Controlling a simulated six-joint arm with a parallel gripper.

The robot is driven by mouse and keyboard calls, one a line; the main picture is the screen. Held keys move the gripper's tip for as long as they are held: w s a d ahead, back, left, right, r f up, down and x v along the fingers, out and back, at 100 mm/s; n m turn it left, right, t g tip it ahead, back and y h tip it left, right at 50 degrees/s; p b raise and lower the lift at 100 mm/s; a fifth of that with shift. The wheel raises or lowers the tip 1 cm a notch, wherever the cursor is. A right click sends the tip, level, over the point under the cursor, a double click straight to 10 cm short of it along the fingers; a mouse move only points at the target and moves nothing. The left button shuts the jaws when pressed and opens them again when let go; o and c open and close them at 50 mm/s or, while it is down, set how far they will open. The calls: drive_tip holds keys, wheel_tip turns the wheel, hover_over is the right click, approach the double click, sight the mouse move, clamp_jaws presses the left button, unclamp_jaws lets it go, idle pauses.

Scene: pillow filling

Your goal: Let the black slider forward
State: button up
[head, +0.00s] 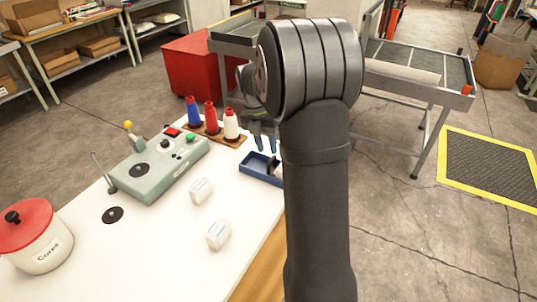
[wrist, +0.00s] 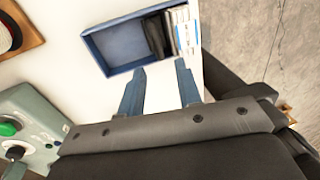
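A blue tray (head: 252,173) lies on the white table near its right edge. In the wrist view, the tray (wrist: 116,46) holds an upright black piece (wrist: 155,36), which appears to be the black slider. It stands beside several thin white and bluish cards (wrist: 182,32) at the right end. The tray's left part is empty. My gripper (head: 266,142) is above the tray's far side in the head view. In the wrist view its two blue fingers (wrist: 160,82) are spread apart with nothing between them, just short of the tray's near wall. My arm partly hides the tray's right end.
A grey-green control box (head: 165,165) with buttons and a yellow-tipped lever stands left. Blue, red and white cones (head: 211,118) stand on a wooden rack behind. Two small white blocks (head: 201,191) and a red-lidded pot (head: 35,240) are nearer. White tabletop between them is clear.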

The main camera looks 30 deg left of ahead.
drive_tip(key=shift+d+f, duration=0.2)
drive_tip(key=shift+f, duration=0.75)
drive_tip(key=shift+d+f, duration=0.2)
drive_tip(key=shift+f, duration=0.75)
clamp_jaws()
